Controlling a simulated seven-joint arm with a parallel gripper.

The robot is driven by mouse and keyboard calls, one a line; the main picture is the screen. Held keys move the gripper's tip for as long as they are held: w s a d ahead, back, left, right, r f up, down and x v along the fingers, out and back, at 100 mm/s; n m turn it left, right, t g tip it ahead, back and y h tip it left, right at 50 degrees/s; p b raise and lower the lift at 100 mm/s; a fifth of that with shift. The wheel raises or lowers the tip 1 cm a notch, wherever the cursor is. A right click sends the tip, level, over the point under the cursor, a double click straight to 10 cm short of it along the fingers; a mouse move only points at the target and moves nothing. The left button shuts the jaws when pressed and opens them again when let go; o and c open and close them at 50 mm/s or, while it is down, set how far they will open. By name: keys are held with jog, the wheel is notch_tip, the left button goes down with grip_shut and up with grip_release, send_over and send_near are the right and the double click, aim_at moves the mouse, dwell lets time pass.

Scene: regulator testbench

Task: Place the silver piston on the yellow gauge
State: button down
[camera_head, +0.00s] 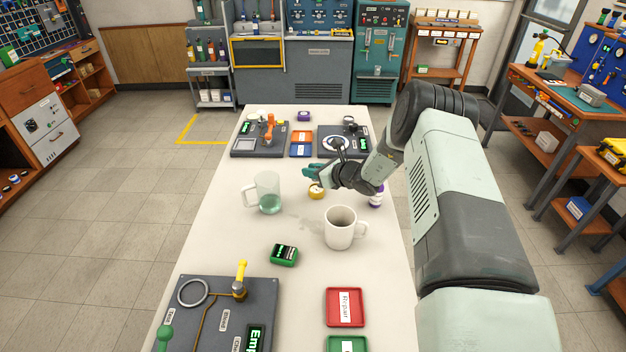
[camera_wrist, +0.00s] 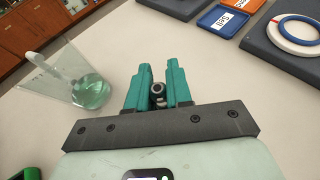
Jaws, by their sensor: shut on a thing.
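My gripper (camera_head: 309,171) is over the middle of the white table, its teal fingers pointing left. In the wrist view my gripper (camera_wrist: 158,88) is shut on a small round silver piece with a dark centre, which looks like the silver piston (camera_wrist: 158,90). The piston cannot be made out in the head view. The gauge is not visible in the wrist view. I cannot tell how high the piston is above it.
A glass mug (camera_head: 267,195) with green liquid stands left of the gripper. A white mug (camera_head: 341,228) stands nearer the front. A white-and-purple item (camera_head: 376,196) is beside my wrist. Dark boards (camera_head: 255,148) and small trays (camera_head: 301,150) lie behind. A green device (camera_head: 284,255) lies in front.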

jog(key=shift+f, duration=1.65)
jog(key=shift+f, duration=0.15)
jog(key=c, duration=1)
grip_release()
jog(key=shift+c, duration=0.2)
jog(key=shift+s+d+r, duration=0.2)
jog(key=shift+d+r, duration=0.1)
jog(key=v, duration=1.1)
jog(key=shift+o, duration=0.3)
jog(key=shift+s+d+r, duration=0.1)
